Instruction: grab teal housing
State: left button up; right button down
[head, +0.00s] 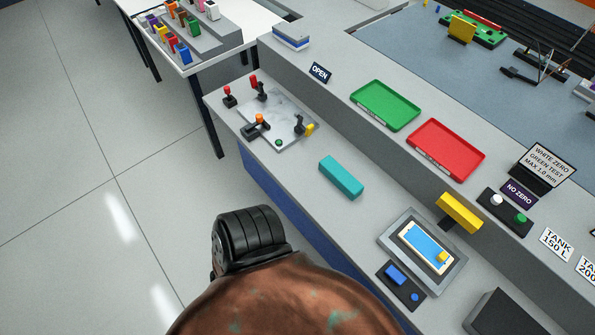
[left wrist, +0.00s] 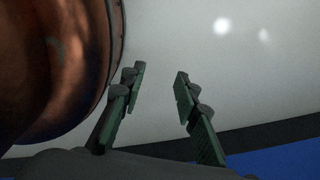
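The teal housing (head: 341,177) is a long teal block lying on the grey bench ledge (head: 295,185), near the middle of the head view. It stands apart from the things around it, and no gripper touches it. My left gripper (left wrist: 158,84) shows in the left wrist view with its two green-padded fingers apart and nothing between them. The teal housing does not show in that view. Neither gripper can be made out in the head view.
A large copper-brown rounded body (head: 285,300) fills the bottom of the head view, with a black ridged part (head: 248,240) above it. A joystick plate (head: 280,115), green tray (head: 385,105), red tray (head: 446,149) and tablet (head: 426,247) surround the housing. Floor is clear at left.

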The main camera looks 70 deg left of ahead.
aim_at(341, 178)
jog(key=u, duration=1.8)
